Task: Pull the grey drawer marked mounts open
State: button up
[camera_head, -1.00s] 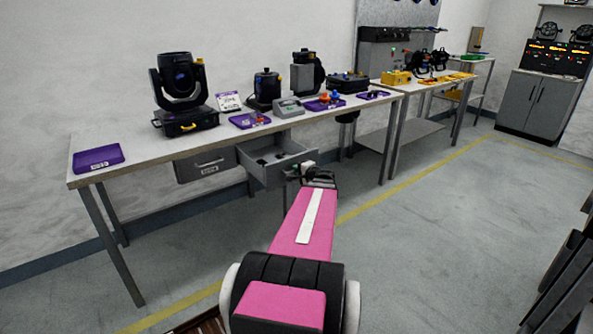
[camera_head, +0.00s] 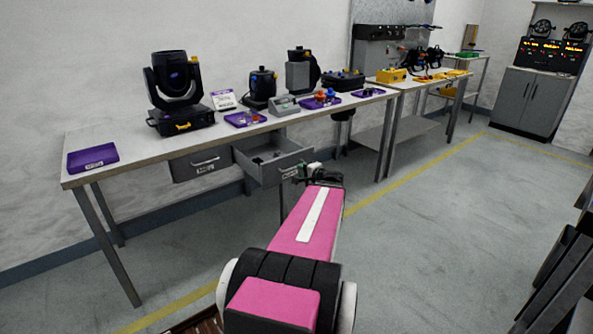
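A grey drawer (camera_head: 276,169) under the long workbench stands pulled out, with small dark items inside it. A second grey drawer (camera_head: 193,167) to its left is shut and has a pale handle and a small label. I cannot read the label on either drawer. My gripper (camera_head: 305,175) is at the front right of the open drawer, close to its front panel. My own wrist and pink arm hide most of it, so I cannot see whether the fingers are apart or closed, or whether they touch the drawer's handle.
The workbench (camera_head: 128,142) carries a moving-head light (camera_head: 174,83), purple trays, including an empty-looking one (camera_head: 92,158), and several other devices. A second bench (camera_head: 408,87) stands further right. Bench legs are near the drawers. The floor (camera_head: 440,230) to the right is clear.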

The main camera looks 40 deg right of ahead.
jog(key=shift+v, duration=2.2)
jog(key=shift+w+a, duration=0.1)
jog(key=w+a+f+n+g+y, duration=0.2)
jog(key=w+a+f+n, duration=0.1)
jog(key=a, duration=0.5)
jog(key=w+a+f+n+g+y, duration=0.2)
jog(key=a+f+n+g, duration=0.1)
jog(key=a, duration=0.4)
jog(key=w+a+f+n+g+y, duration=0.1)
jog(key=w+a+f+n+g, duration=0.15)
jog(key=a, duration=0.55)
jog(key=s+a+f+n+g+h, duration=0.1)
jog(key=a+f+n+g, duration=0.1)
jog(key=a, duration=0.5)
jog(key=a+f+n+g+h, duration=0.2)
jog(key=a+n+g, duration=0.1)
jog(key=a, duration=0.5)
jog(key=s+a+f+n+g+h, duration=0.1)
jog(key=a+f+n+g+h, duration=0.1)
jog(key=a, duration=0.5)
jog(key=shift+s+a+f+n+g, duration=0.2)
jog(key=shift+s+f+n+g, duration=0.25)
jog(key=shift+n, duration=0.8)
